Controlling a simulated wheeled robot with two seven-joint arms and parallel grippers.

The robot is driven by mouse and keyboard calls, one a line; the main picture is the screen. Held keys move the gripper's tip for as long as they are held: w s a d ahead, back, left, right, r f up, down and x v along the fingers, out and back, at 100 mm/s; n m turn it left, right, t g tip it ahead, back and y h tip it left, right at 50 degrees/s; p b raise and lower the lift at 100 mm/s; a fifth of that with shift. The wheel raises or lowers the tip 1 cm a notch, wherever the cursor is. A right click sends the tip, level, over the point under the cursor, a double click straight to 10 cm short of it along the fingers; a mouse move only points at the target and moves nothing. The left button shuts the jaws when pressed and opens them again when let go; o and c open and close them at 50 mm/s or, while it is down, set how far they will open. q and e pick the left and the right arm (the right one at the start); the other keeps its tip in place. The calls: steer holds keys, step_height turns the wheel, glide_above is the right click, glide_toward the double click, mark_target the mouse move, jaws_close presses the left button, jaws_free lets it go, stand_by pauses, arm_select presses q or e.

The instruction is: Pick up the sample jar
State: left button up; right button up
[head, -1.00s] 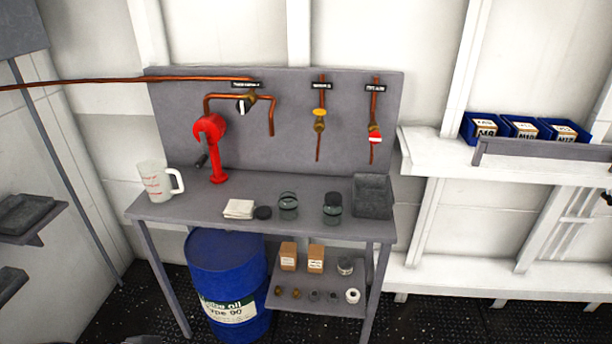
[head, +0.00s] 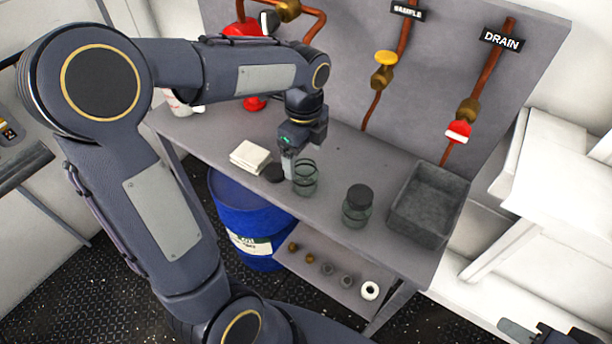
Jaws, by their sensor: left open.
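An open clear glass jar (head: 306,180) stands upright on the grey bench. A round black lid (head: 274,173) lies to its left. A second glass jar (head: 357,206) with a black cap stands further right; I cannot tell from labels which is the sample jar. My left gripper (head: 289,170) is open and points down at the left rim of the open jar, between it and the black lid. Its fingers partly hide that rim, and I cannot tell whether they touch it. My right gripper (head: 516,329) shows only partly at the bottom right edge, away from the bench.
A folded cloth (head: 250,157) lies left of the lid. A grey tray (head: 428,205) stands at the bench's right end. Pipes with a yellow valve (head: 384,70) and a red drain valve (head: 459,131) are behind. A blue drum (head: 245,215) stands below.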

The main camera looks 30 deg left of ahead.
mark_target(305, 171)
arm_select(q)
steer(key=f, duration=0.5)
steer(key=shift+s+d+f, duration=0.15)
steer(key=shift+s+f, duration=0.05)
steer(key=shift+f, duration=0.15)
steer(key=c, duration=1.1)
steer(key=shift+r, duration=0.1)
steer(key=shift+c, duration=0.2)
